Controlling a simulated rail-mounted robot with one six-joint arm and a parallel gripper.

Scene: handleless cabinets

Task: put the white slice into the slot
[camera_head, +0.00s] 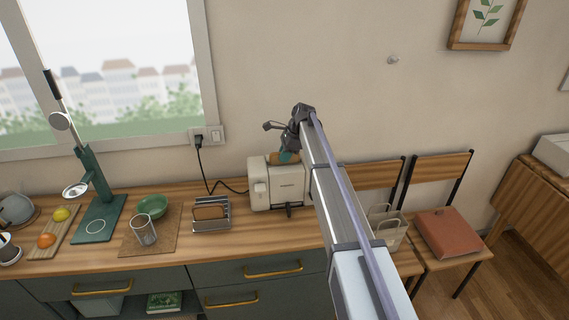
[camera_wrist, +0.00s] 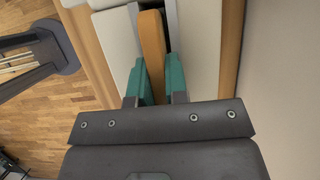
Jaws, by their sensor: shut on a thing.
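My gripper (camera_head: 286,156) is at the top of the cream toaster (camera_head: 259,184) on the counter. In the wrist view its teal fingers (camera_wrist: 159,78) are shut on a slice (camera_wrist: 152,45), of which only an orange-brown edge shows. The slice lines up with a slot in the toaster's pale top (camera_wrist: 117,38), with grey strips on both sides of it. It looks at least partly in the slot; how deep I cannot tell. Its white face is hidden. In the head view the slice is a small brown patch at the toaster's top, partly covered by my gripper.
A metal rack (camera_head: 211,226) with a brown slice (camera_head: 210,212) stands left of the toaster. A glass (camera_head: 143,230), a green bowl (camera_head: 152,206) and a green lamp (camera_head: 92,190) are farther left. The wall is close behind. Chairs (camera_head: 445,200) stand right of the counter.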

